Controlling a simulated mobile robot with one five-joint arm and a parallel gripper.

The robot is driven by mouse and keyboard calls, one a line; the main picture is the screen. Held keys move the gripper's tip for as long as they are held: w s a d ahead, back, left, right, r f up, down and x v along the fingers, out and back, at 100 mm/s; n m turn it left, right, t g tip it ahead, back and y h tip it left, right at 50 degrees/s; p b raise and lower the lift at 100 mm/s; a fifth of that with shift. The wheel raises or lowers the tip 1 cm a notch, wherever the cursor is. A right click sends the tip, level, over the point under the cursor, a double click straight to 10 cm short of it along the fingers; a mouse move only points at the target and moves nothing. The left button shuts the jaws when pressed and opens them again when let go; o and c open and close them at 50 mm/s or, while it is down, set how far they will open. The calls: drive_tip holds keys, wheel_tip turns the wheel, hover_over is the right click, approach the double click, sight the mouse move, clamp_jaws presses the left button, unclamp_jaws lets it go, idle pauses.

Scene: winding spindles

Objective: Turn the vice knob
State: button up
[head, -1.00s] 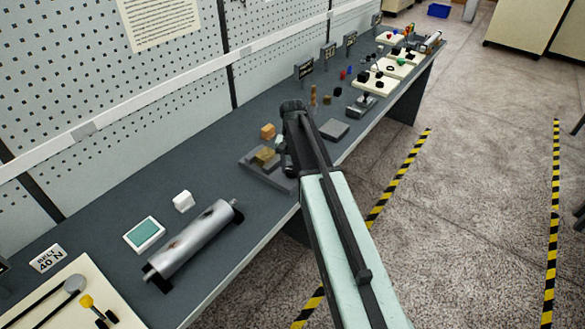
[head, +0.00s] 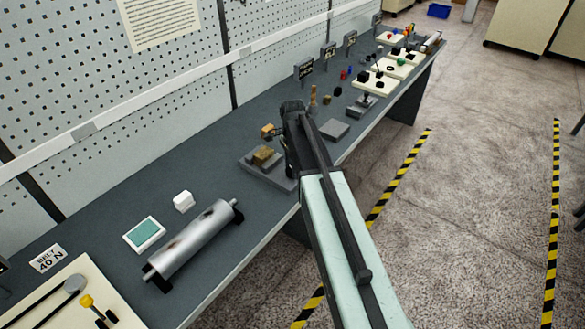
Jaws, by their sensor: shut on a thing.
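The vice has a flat grey base (head: 252,166) on the bench, left of my arm's end, with a brass-brown block (head: 264,156) on it. A small orange-tan piece (head: 267,130) shows just behind the block, beside my dark wrist. My gripper (head: 279,133) is at the vice, shut on the vice knob. My wrist and forearm cover most of the fingers and the right side of the vice, so the exact grip on the knob is hidden.
A silver roller (head: 194,240) on black supports, a white block (head: 183,201) and a green-faced pad (head: 145,234) lie nearer on the bench. A grey plate (head: 334,129) and several small parts stand beyond. A pegboard wall (head: 120,90) runs behind.

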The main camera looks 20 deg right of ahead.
drive_tip(key=shift+m, duration=1.8)
drive_tip(key=o, duration=1.4)
drive_tip(key=shift+c, duration=0.2)
drive_tip(key=shift+r, duration=0.15)
wheel_tip(320, 180, up, 8)
drive_tip(key=p, duration=0.8)
drive_tip(key=shift+f, duration=0.25)
